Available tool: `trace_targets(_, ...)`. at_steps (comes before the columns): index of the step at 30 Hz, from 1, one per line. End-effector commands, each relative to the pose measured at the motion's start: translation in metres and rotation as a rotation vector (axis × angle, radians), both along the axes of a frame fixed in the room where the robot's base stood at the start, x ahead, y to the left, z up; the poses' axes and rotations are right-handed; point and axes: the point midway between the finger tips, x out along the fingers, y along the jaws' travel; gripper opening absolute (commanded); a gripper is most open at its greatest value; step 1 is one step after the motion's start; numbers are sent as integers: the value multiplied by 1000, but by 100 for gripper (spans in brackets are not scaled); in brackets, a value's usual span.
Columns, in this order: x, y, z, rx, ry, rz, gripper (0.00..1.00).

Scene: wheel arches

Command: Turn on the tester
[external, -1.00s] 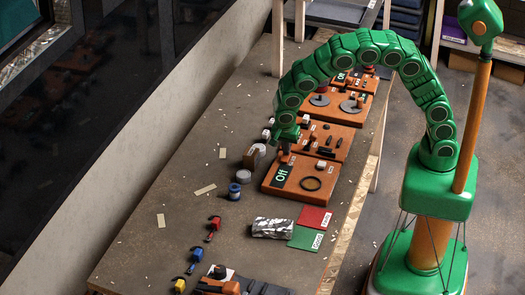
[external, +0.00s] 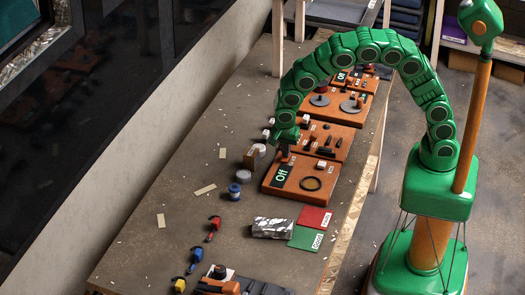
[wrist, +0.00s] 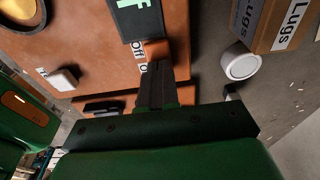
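The tester is an orange board (external: 294,186) on the bench. It has a dark display reading "Off" (external: 281,176), a black ring (external: 310,184) and a small white block. In the wrist view the display (wrist: 138,12) shows only part of its green-white lettering. A small orange-brown switch lever (wrist: 156,50) stands beside the display, near an "Off" label. My gripper (wrist: 157,72) is at this lever, its dark fingers close together with their tips at or touching it. I cannot tell whether the lever is between the fingers. In the external view my gripper (external: 285,145) is above the board's far left corner.
A cardboard box marked "Lugs" (wrist: 285,22) and a white roll (wrist: 239,63) lie beside the board. Other orange boards (external: 325,140) stand behind it. A blue spool (external: 234,191), a foil-wrapped block (external: 272,228) and red and green cards (external: 314,218) lie nearer.

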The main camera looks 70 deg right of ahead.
Motion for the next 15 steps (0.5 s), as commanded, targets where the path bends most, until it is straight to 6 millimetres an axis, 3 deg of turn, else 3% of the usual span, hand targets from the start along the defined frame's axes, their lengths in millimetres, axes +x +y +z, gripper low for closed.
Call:
trace_targets(10,-1,2,-1,1,3,0,0)
trace_targets(15,0,4,12,2,-2,-1,0)
